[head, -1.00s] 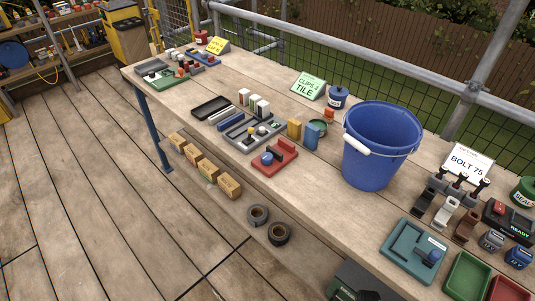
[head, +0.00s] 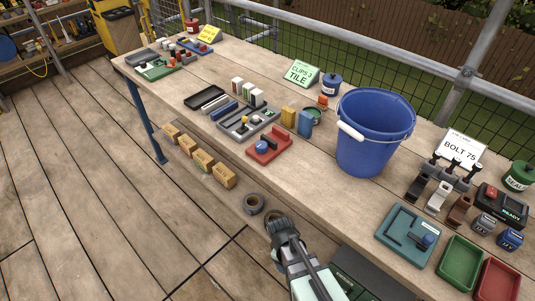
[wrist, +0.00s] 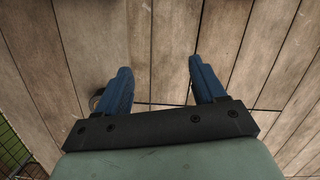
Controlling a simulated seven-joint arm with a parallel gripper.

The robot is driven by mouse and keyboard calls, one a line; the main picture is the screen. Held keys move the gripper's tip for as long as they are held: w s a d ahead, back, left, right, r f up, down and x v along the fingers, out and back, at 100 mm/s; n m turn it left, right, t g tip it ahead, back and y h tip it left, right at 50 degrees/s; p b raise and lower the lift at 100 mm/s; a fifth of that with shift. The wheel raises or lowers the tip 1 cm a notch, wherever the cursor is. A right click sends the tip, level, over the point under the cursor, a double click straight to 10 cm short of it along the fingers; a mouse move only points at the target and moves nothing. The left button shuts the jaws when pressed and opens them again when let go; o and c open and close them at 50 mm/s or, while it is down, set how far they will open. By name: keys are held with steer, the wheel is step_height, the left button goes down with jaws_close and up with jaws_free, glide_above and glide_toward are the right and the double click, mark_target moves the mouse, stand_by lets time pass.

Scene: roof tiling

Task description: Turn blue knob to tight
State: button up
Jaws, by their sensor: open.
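A second blue knob-like part (head: 428,240) sits on a teal plate (head: 398,236) with a dark angled bar, at the lower right. I cannot tell from the pictures which one the task means, and no tight mark is readable. My gripper (head: 280,228) is in front of the bench edge, apart from both. In the wrist view its two blue fingers (wrist: 160,72) are spread, with nothing between them but deck boards behind.
A large blue bucket (head: 374,135) stands between the two knobs, towards the back. A grey tray (head: 240,126) with several small parts lies left of the red base. A green tray (head: 462,262) and a red tray (head: 499,279) are at the right. Tape rolls (head: 254,203) lie below the front edge.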

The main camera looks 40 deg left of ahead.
steer(key=s+a+r+n+y, duration=0.15)
steer(key=a+r+n, duration=0.35)
steer(key=a+r, duration=0.55)
steer(key=s+a+r+n+y, duration=0.1)
steer(key=a+r+n+y, duration=0.2)
steer(key=a+r+n, duration=0.75)
steer(key=m+h, duration=0.2)
glide_toward(262, 144)
step_height(262, 144, down, 9)
steer(key=shift+w+a, duration=0.1)
steer(key=shift+a, duration=0.05)
steer(key=shift+c, duration=0.5)
